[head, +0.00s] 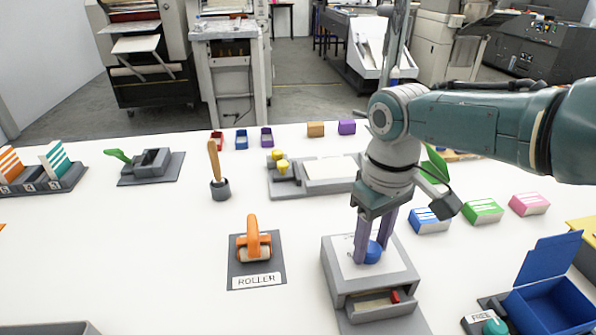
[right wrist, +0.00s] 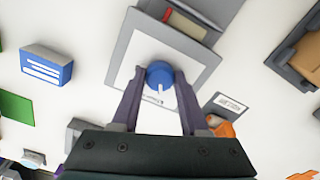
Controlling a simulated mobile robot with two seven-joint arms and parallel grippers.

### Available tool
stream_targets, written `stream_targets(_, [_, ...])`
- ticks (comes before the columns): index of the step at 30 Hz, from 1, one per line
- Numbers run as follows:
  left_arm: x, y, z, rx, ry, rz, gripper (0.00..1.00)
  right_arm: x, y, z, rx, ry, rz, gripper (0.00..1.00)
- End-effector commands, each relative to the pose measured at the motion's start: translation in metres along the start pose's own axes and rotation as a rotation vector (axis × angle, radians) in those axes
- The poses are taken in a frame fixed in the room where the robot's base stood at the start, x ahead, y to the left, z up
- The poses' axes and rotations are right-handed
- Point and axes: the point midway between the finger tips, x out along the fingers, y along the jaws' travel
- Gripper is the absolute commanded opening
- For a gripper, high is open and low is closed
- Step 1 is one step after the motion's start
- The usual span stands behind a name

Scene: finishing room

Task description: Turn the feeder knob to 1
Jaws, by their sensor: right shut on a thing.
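The feeder (head: 345,252) is a grey box with a white top plate and an open slot at its front, near the table's front edge. The blue round feeder knob (head: 373,252) stands on its top; it also shows in the right wrist view (right wrist: 160,73) with a white pointer line running down toward my gripper. My right gripper (head: 371,256) comes down from above, with its purple fingers shut on the knob from both sides. The scale markings are partly hidden and too small to read. My left gripper is not in view.
An orange-handled roller (head: 254,240) lies on its labelled pad left of the feeder. Blue, green (head: 482,211) and pink small boxes stand to the right. An open blue box (head: 550,300) is at the front right. A brush (head: 217,175) stands in a holder behind the roller.

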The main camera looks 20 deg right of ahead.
Motion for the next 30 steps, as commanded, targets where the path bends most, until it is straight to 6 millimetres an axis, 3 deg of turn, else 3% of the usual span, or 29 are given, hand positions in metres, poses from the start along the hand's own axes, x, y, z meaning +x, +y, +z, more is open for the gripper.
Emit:
stream_targets(21, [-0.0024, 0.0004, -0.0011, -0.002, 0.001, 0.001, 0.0, -0.0011, -0.0008, -0.0009, 0.075, 0.002, -0.002, 0.0])
stream_targets(22, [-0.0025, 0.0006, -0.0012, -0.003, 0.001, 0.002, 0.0, -0.0011, -0.0007, -0.0009, 0.075, 0.002, -0.002, 0.47])
stream_targets(30, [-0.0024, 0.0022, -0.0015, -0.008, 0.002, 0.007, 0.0, -0.0006, -0.0003, -0.0005, 0.075, 0.001, -0.001, 0.74])
